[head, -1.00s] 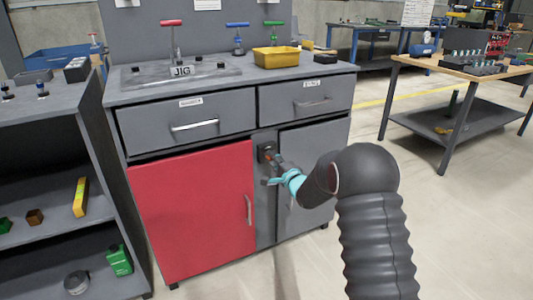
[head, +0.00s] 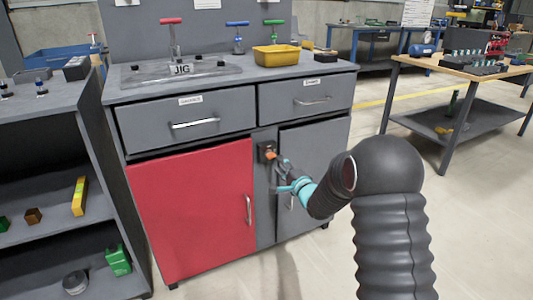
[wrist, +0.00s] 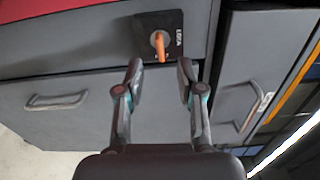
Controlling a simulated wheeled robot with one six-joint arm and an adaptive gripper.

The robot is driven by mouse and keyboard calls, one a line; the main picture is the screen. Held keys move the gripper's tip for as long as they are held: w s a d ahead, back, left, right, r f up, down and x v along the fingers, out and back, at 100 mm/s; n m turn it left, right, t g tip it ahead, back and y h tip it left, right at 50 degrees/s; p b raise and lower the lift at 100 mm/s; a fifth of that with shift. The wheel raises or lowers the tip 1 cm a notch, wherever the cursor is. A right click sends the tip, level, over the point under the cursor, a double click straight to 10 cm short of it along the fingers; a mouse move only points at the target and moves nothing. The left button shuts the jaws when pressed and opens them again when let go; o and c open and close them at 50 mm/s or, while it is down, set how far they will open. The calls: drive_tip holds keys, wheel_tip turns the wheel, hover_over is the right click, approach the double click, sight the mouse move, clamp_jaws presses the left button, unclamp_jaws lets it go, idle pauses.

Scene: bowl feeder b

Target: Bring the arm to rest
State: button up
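My gripper (head: 283,172) is in front of the grey workbench cabinet, and its fingers stand apart with nothing between them in the wrist view (wrist: 160,78). Just beyond the fingertips is an orange switch handle (wrist: 160,46) on a dark labelled plate (wrist: 172,20). In the head view the orange handle (head: 271,154) shows on the post between the red door (head: 195,210) and the grey door (head: 310,165). A gap shows between handle and fingertips in the wrist view. My dark arm reaches in from the lower right.
Two drawers (head: 190,115) sit above the doors. A shelf unit (head: 90,130) stands left, and a wooden-topped table (head: 470,70) stands right. The floor at right is clear.

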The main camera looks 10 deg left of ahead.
drive_tip(key=shift+s+d, duration=0.45)
drive_tip(key=shift+s, duration=0.15)
